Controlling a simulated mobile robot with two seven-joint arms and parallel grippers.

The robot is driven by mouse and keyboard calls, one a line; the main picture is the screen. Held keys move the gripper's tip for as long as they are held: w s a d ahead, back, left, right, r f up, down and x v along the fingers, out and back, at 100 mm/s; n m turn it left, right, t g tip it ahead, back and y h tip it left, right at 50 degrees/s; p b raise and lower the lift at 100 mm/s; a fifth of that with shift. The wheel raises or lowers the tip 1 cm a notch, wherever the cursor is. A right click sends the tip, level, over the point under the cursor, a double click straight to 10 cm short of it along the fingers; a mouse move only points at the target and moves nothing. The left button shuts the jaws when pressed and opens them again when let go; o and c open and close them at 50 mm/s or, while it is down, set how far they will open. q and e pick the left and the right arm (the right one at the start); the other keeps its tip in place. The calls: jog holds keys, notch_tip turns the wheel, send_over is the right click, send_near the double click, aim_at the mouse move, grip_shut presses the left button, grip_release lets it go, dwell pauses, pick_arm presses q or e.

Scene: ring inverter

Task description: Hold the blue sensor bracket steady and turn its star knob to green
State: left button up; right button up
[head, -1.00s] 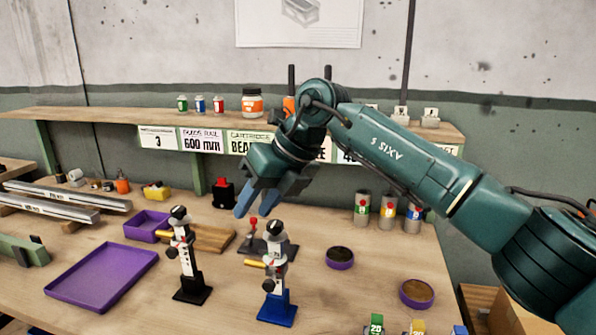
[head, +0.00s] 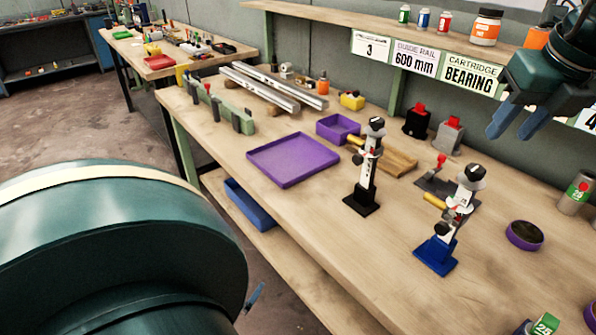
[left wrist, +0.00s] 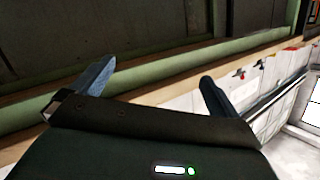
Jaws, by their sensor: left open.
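The blue sensor bracket stands upright on the bench, its blue base (head: 436,256) in the right half of the head view. It has a white upright (head: 455,215), a dark and grey head and a yellow handle on its left side. I cannot make out which part is the star knob or what colour it points to. My right gripper (head: 508,134) is open and empty, up and to the right of the bracket, clear of it. My left gripper (left wrist: 156,72) is open and empty in the left wrist view; the head view shows only a fingertip beside my left arm.
A similar bracket with a black base (head: 361,201) stands left of the blue one. A purple tray (head: 293,160), a purple bin (head: 338,128), a round purple dish (head: 524,236) and metal rails (head: 262,88) lie on the bench.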

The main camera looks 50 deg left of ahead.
aim_at(451, 224)
pick_arm(q)
jog(key=s+a+r+n+g+y, duration=0.15)
jog(key=s+a+y, duration=0.25)
jog(key=s+a, duration=0.45)
jog(key=w+d+r+t+h, duration=0.2)
jog(key=w+d+r+t, duration=0.15)
jog(key=w+r, duration=0.45)
jog(key=w+d+r+t+h, duration=0.2)
jog(key=w+d+r, duration=0.35)
jog(key=w, duration=0.45)
jog(key=w+d+h, duration=0.1)
jog(key=w+d, duration=0.1)
jog(key=d, duration=0.2)
jog(key=w+d+r+m+h, duration=0.1)
jog(key=w+d+h, duration=0.1)
jog(key=d, duration=0.3)
jog(key=w+d+r+h, duration=0.1)
jog(key=w+d+h, duration=0.1)
jog(key=d, duration=0.2)
jog(key=shift+d+m, duration=0.25)
jog(key=shift+m, duration=0.1)
jog(key=w+d+r+m+h, duration=0.1)
jog(key=w+d+r+h, duration=0.15)
jog(key=d, duration=0.45)
jog(key=w+d+r+h, duration=0.1)
jog(key=d+r, duration=0.3)
jog(key=d, duration=0.3)
jog(key=w, duration=1.2)
jog(key=shift+w+d, duration=0.25)
jog(key=shift+d, duration=0.1)
